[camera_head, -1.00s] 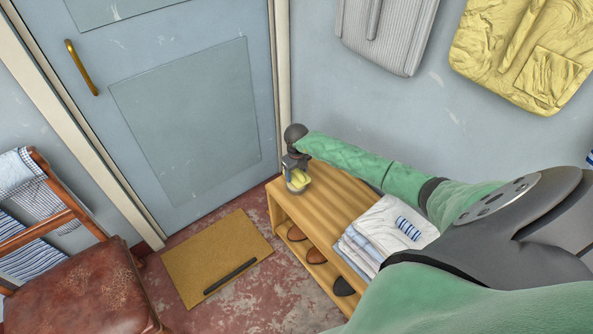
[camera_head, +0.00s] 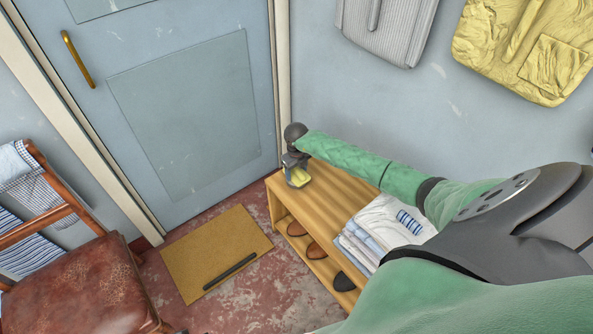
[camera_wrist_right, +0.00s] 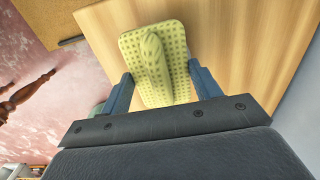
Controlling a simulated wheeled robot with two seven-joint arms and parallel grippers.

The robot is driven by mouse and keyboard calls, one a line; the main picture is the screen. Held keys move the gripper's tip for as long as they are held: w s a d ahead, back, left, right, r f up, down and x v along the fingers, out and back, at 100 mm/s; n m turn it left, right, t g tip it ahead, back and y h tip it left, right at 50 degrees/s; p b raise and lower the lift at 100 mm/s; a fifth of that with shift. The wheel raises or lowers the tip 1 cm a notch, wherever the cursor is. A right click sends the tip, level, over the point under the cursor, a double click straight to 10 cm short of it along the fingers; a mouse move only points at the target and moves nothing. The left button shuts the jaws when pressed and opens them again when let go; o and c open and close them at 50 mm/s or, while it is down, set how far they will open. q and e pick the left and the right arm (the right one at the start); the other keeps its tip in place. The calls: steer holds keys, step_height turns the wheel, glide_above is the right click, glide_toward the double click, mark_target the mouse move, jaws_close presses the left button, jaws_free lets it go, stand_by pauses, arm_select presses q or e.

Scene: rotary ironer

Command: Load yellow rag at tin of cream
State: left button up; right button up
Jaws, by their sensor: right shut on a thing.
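My right gripper (camera_head: 298,170) is at the far left end of the wooden bench (camera_head: 335,192), close to its top. It is shut on the yellow rag (camera_head: 302,177). In the wrist view the rag (camera_wrist_right: 153,65) is dotted and pinched up into a ridge between the two fingers (camera_wrist_right: 162,86), above the bare bench top (camera_wrist_right: 225,45). I cannot make out the tin of cream for certain; a small greenish rounded edge shows beside the left finger in the wrist view, partly hidden. My left gripper is out of view.
Folded cloths (camera_head: 375,232) with a blue-striped roll (camera_head: 409,222) lie on the bench's near right end. Shoes (camera_head: 316,251) stand on its lower shelf. A doormat (camera_head: 215,252) with a dark bar lies before the door. A leather chair (camera_head: 85,285) stands at left.

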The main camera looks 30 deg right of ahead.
mark_target(296, 169)
steer(key=shift+f+b, duration=0.4)
steer(key=shift+f, duration=0.15)
stand_by(1.9)
steer(key=shift+r, duration=0.15)
steer(key=shift+r+p, duration=2)
steer(key=shift+r, duration=1.4)
